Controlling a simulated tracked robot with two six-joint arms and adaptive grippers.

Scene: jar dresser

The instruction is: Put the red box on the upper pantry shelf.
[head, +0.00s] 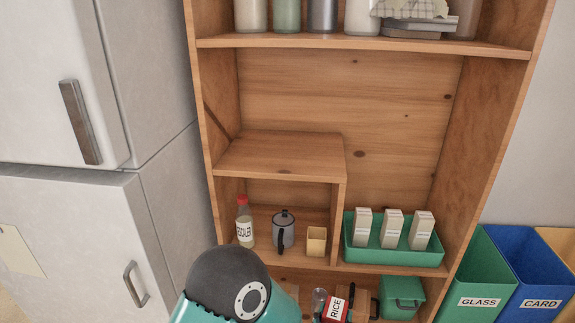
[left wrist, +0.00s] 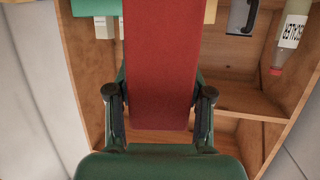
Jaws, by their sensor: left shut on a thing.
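The red box (head: 334,309) shows at the bottom of the head view, with a white label reading RICE, in front of the lower part of the wooden shelf unit (head: 203,100). In the left wrist view the red box (left wrist: 160,65) fills the middle, between the two fingers of my left gripper (left wrist: 160,95), which is shut on it. In the head view my left arm hides part of the lower left. A raised short shelf (head: 280,153) on the left of the unit is bare. A higher full-width shelf (head: 360,43) holds several jars. My right gripper is not in view.
A fridge (head: 80,230) flanks the left; bins (head: 478,280) stand right.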

